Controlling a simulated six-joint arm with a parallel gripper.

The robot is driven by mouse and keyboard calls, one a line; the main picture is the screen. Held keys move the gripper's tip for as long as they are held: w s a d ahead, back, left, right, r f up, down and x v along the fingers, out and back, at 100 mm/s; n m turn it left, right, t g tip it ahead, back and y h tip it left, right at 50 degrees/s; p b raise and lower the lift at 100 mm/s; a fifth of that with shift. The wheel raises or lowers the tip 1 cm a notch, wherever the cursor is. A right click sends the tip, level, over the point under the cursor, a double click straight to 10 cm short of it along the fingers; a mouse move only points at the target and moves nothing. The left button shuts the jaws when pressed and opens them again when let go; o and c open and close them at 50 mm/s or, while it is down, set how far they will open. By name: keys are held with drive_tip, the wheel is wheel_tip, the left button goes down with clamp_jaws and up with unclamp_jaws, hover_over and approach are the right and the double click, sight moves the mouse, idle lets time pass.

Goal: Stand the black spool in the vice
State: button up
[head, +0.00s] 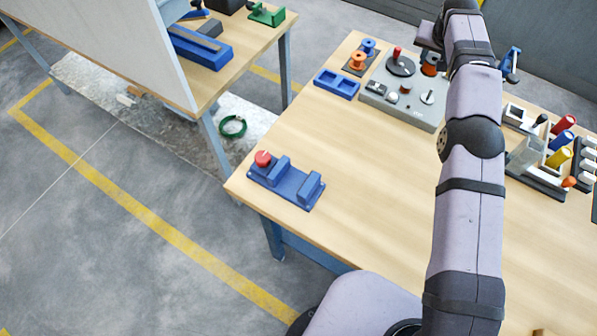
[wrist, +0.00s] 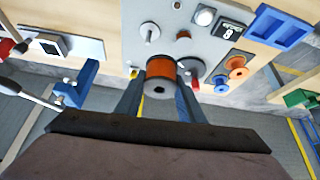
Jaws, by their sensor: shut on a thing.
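The black spool (wrist: 159,89), wound with copper-coloured wire, sits between the two fingers of my gripper (wrist: 160,75) in the wrist view. My gripper is shut on it. In the head view the spool (head: 430,66) shows by the back right of the grey machine, below my gripper (head: 430,52). I cannot tell whether it touches the machine. A blue fixture with two raised jaws and a red knob (head: 287,180) stands at the table's front left corner. Another blue clamp-like device (head: 510,65) with a handle is at the back edge. Which one is the vice is unclear.
The grey machine (head: 377,95) carries a dark disc, a red knob and posts. A holder with coloured tubes (head: 560,157) is at right. The middle of the table is clear.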

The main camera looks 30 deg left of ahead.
drive_tip(key=s+a+n+y+b, duration=0.2)
drive_tip(key=s+a+n+b, duration=0.2)
drive_tip(key=s+a+b, duration=0.5)
drive_tip(key=n+g+y+b, duration=0.4)
drive_tip(key=n+b, duration=0.8)
drive_tip(key=b, duration=1.3)
hover_over(287, 178)
drive_tip(key=d, duration=0.2)
wheel_tip(287, 178, down, 3)
drive_tip(key=g, duration=0.1)
drive_tip(key=shift+h, duration=0.3)
drive_tip(key=shift+s+d+f+b, duration=0.1)
drive_tip(key=shift+f+b, duration=1.05)
drive_tip(key=shift+f, duration=1.35)
drive_tip(key=shift+s+d+f+b, duration=0.1)
drive_tip(key=shift+f+b, duration=1.05)
drive_tip(key=shift+f, duration=1.3)
drive_tip(key=shift+f, duration=0.2)
drive_tip(key=o, duration=1.1)
drive_tip(key=shift+o, duration=0.2)
